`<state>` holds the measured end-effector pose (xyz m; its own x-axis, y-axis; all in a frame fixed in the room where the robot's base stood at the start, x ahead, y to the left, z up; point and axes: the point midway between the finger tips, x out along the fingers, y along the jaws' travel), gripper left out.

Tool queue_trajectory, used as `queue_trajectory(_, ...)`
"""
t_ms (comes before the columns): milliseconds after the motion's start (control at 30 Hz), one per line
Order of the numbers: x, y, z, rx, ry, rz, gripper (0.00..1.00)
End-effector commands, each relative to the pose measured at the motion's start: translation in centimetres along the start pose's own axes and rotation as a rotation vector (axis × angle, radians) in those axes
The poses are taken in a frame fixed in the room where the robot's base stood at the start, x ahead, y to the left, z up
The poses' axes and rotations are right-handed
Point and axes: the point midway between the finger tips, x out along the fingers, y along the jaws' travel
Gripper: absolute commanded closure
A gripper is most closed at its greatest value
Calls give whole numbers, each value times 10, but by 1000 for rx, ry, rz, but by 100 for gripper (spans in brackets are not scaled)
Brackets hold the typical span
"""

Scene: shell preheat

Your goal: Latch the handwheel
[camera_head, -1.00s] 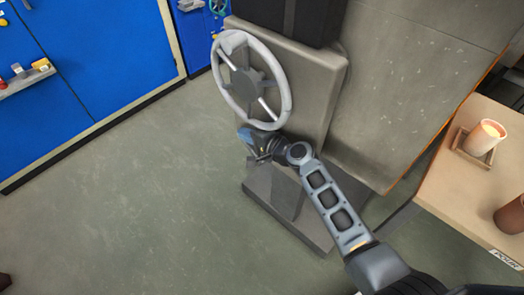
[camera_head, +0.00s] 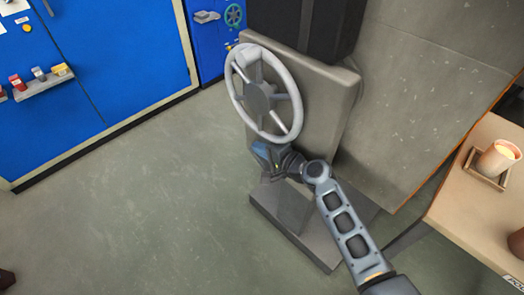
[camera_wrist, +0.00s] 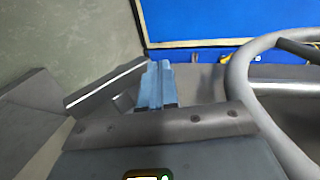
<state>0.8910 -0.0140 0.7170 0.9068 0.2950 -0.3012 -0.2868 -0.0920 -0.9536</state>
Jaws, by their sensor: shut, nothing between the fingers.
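The handwheel (camera_head: 258,96) is a pale grey ring with spokes and a dark hub, mounted on the face of a grey block. A small pale block-like part (camera_head: 247,54) sits at its upper left rim. My gripper (camera_head: 262,150), with blue fingertips, is just below the lower rim, beside the block's face. In the wrist view my gripper (camera_wrist: 156,80) has its fingers together, with nothing seen between them. Part of the handwheel rim (camera_wrist: 238,75) curves to the right of the fingers, apart from them. I cannot make out a latch.
The grey block (camera_head: 325,100) stands on a stepped base (camera_head: 300,235). A table (camera_head: 470,215) at the right holds a candle-like cup (camera_head: 496,158) in a tray. Blue cabinets (camera_head: 110,70) stand at the back left. The floor (camera_head: 150,200) to the left is clear.

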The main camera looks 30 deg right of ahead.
Motion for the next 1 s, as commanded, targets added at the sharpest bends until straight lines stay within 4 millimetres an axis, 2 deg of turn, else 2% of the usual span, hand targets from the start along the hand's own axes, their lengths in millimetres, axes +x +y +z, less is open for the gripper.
queue_trajectory(100,-22,0,-1,-2,3,0,100)
queue_trajectory(333,-49,0,0,-1,1,0,100)
queue_trajectory(1000,-56,1,0,-4,2,3,100)
